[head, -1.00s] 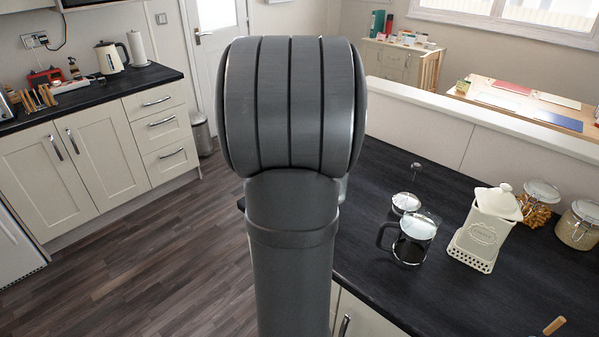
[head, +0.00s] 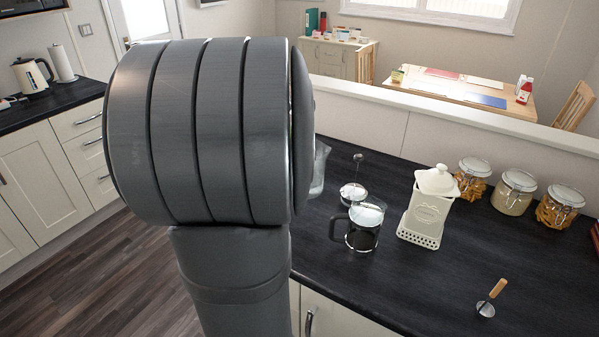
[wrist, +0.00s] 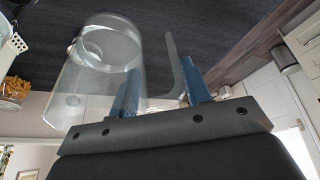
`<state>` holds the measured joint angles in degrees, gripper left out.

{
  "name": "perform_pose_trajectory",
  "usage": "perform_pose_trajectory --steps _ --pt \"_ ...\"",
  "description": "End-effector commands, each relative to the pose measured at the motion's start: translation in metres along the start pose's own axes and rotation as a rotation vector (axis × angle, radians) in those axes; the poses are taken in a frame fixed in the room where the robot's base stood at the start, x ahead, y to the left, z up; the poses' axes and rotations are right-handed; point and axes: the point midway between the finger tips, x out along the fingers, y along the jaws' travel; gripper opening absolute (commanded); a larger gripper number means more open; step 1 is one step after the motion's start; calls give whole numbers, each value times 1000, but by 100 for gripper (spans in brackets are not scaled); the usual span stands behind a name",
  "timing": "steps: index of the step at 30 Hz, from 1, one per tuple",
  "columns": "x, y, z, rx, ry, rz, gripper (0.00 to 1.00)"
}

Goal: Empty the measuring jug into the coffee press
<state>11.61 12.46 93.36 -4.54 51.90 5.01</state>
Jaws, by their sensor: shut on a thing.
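The clear measuring jug (wrist: 75,95) shows in the wrist view. My gripper (wrist: 163,74), with blue fingers, is shut on its handle (wrist: 174,60). In the head view only an edge of the jug (head: 319,172) shows past my arm, which hides the gripper. The jug is above the counter, left of the coffee press; I cannot tell how full it is. The coffee press (head: 364,238) is a glass beaker with a black handle on its left, standing upright on the dark counter. Its plunger lid (head: 352,192) stands apart just behind it.
A cream canister (head: 428,210) stands right of the press. Several glass jars (head: 516,192) line the counter's back by a low white wall (head: 450,140). A wooden-handled scoop (head: 490,298) lies at the front right. The counter between scoop and press is clear.

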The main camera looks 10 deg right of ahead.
Motion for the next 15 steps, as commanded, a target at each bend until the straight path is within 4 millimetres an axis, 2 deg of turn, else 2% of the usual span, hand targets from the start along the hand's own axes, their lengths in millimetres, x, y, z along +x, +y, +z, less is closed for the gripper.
perform_pose_trajectory --steps 8,15 --pt "7 8 -3 70 -14 22 5" --pt "35 20 -13 290 -45 93 5"
